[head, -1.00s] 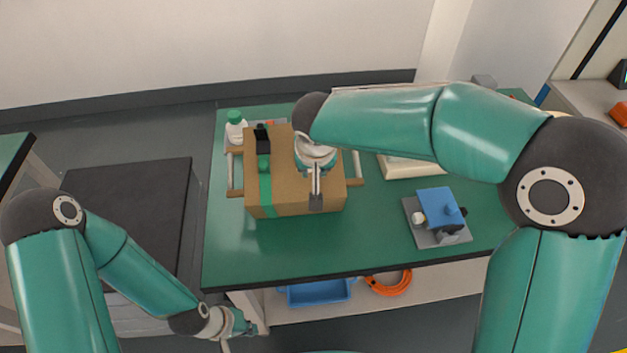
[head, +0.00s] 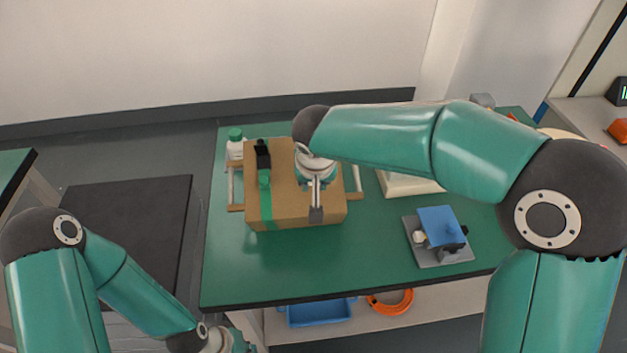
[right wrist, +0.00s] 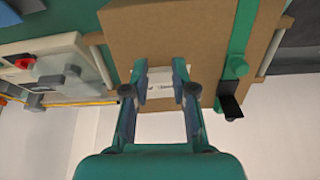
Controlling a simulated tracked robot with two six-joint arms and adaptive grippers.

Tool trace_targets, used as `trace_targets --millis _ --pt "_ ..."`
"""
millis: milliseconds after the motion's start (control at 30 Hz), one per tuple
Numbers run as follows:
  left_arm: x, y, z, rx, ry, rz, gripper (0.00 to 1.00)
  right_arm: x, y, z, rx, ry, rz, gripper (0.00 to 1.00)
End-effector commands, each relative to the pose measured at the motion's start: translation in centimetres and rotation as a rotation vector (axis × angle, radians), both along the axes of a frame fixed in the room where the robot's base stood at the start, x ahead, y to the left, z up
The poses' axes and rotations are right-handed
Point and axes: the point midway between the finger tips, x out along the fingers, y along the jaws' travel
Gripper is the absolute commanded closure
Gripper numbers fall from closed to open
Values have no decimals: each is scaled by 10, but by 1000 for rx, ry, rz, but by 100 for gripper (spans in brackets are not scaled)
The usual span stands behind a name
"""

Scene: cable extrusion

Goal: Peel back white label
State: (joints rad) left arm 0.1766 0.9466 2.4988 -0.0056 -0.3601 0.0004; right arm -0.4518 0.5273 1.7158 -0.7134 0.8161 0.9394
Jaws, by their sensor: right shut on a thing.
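The white label (right wrist: 160,83) lies on the brown cardboard box (head: 295,212) near one edge, with small dark print. In the right wrist view it sits between my right gripper's fingers (right wrist: 160,92), which are shut on it. In the head view the right gripper (head: 316,213) points down over the right part of the box, and the arm hides the label there. The box also fills the upper middle of the right wrist view (right wrist: 185,25). My left gripper (head: 240,342) is low at the bottom edge, partly cut off and away from the table.
A green strip (head: 268,214) and a black item (head: 262,155) are on the box's left side. A white bottle (head: 236,148) with a green cap stands behind left. A blue-topped device (head: 440,226) is at right on the green table (head: 330,268). The table's front is clear.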

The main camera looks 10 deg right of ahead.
Motion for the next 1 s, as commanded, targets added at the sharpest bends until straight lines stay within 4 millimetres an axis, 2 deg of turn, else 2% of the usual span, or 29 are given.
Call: trace_targets --millis 467,500,633,1000 --pt "0 0 0 0 0 0 100 1 1 2 2 -6 2 100" --pt "0 0 0 0 0 0 100 1 1 2 2 -6 2 69" --pt "0 0 0 0 0 0 100 1 1 2 1 -4 2 48" --pt "0 0 1 0 0 0 100 -1 0 3 0 -1 0 48"
